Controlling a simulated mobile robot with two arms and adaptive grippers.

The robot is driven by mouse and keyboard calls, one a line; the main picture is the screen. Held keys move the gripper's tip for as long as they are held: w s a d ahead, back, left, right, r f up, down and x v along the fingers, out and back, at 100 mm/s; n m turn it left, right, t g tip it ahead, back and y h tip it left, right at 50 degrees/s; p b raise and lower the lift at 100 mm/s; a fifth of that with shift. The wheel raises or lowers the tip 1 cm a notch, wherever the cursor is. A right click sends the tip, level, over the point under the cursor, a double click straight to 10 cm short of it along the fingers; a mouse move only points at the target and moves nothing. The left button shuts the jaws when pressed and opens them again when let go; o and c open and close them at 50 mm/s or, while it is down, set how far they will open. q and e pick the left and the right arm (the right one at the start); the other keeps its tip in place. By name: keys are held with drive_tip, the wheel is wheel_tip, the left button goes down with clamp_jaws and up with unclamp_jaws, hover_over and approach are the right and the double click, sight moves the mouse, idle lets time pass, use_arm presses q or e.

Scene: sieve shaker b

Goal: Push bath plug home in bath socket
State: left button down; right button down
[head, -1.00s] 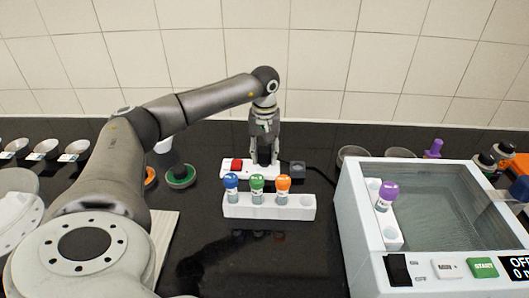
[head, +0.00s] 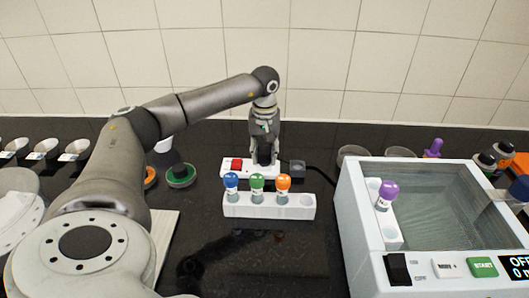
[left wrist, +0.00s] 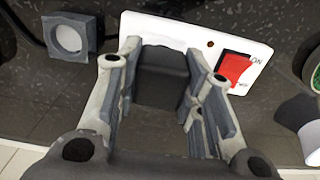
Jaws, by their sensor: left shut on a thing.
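The bath plug is a dark block (left wrist: 162,75) between the fingers of my left gripper (head: 265,158). The left gripper (left wrist: 160,95) points down and is shut on it, with one finger on each side. The plug is at the white socket plate (head: 233,172), which lies on the dark counter and has a red switch. In the left wrist view the plate (left wrist: 185,30) shows behind the plug, with the red switch to the right. The plug's underside and the socket opening are hidden, so I cannot tell how deep it sits. My right gripper is not in view.
A grey box with a round face (head: 298,168) and a black cable lies right of the plate. A white rack (head: 268,207) with blue, green and orange capped vials stands in front. A white water bath (head: 365,250) stands at the right. The front middle counter is clear.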

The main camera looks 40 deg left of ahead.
sight(265, 149)
use_arm(q)
drive_tip(key=shift+f, duration=0.35)
drive_tip(key=c, duration=0.9)
unclamp_jaws()
drive_tip(key=shift+r, duration=0.1)
wheel_tip(265, 149, up, 12)
